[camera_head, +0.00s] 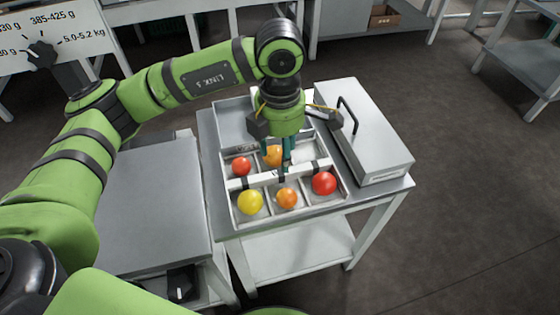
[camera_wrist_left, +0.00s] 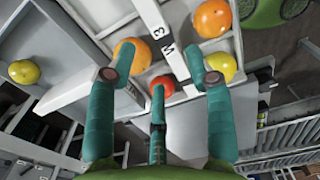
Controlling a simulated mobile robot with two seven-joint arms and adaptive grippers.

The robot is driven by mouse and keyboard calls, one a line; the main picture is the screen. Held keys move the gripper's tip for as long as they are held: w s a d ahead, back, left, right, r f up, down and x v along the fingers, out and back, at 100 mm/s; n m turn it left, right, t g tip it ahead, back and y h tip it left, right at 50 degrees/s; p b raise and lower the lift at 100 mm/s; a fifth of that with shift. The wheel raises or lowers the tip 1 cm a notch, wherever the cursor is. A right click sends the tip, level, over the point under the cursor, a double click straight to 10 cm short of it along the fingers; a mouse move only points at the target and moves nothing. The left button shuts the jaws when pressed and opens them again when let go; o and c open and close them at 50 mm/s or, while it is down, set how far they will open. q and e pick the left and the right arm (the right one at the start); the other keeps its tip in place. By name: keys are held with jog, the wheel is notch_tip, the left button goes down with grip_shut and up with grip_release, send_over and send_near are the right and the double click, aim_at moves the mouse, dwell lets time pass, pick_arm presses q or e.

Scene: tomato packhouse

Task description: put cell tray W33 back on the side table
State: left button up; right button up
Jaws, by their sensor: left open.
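Cell tray W33 (camera_head: 233,207) is a white divided tray on the small metal side table (camera_head: 300,222). It holds red, orange and yellow tomatoes in its cells. A white bar crosses its middle; in the left wrist view this bar (camera_wrist_left: 150,15) shows part of a label, "W" and "3". My left gripper (camera_head: 284,158) points down over the tray's middle, at the bar. Its teal fingers (camera_wrist_left: 160,77) are spread, with the bar running toward the gap between them. Whether they touch it I cannot tell. The gripper hides part of the back cells. My right gripper is out of view.
A grey box (camera_head: 392,150) with a black handle (camera_head: 348,116) stands close on the tray's right. A shallow grey bin (camera_head: 233,122) lies behind the tray. A bare grey worktop (camera_head: 150,205) is at left. Open floor (camera_head: 460,200) lies to the right.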

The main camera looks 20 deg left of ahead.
aim_at(280, 170)
pick_arm(q)
notch_tip(280, 170, up, 6)
dwell(0.6)
